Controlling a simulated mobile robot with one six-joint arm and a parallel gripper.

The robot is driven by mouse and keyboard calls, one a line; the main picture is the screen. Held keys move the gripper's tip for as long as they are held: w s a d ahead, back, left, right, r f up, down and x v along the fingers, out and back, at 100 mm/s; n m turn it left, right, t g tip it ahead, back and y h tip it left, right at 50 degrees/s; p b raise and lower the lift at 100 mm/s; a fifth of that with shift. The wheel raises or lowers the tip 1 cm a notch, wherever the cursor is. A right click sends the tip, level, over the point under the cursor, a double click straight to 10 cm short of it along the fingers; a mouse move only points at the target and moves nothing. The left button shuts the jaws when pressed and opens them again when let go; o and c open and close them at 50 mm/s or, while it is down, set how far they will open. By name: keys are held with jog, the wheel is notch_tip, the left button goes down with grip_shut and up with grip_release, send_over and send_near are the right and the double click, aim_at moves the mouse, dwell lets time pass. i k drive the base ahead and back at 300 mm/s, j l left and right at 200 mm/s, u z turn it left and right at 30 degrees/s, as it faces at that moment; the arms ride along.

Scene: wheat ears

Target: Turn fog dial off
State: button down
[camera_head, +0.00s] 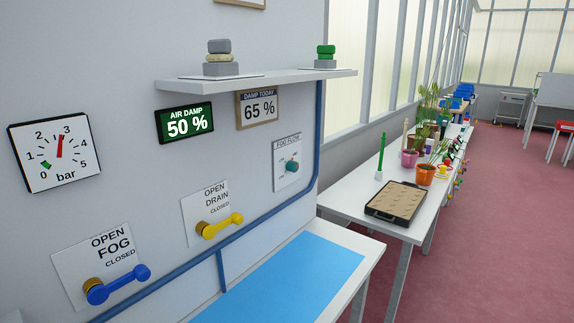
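The fog dial is a small teal knob (292,167) on a white plate labelled FOG FLOW (287,150), on the grey wall near its right edge. Its scale marks and exact pointer direction are too small to read. Lower left, a blue lever (122,283) sits on a plate marked OPEN, FOG, CLOSED (95,256); its handle points right and slightly up. My gripper is not in view, and nothing visible touches the dial.
A yellow drain lever (222,227) and blue pipe (258,222) lie near the dial. Also on the wall are a gauge (53,152) near 3 bar, a 50 % display (185,123) and a shelf (270,79). A blue-topped bench (290,278) stands below.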

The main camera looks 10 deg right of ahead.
aim_at(292, 166)
jog(key=i+l+z, duration=0.25)
jog(key=i+z, duration=0.15)
jog(key=i+l+z, duration=0.1)
jog(key=i+z, duration=0.3)
jog(key=i, duration=0.1)
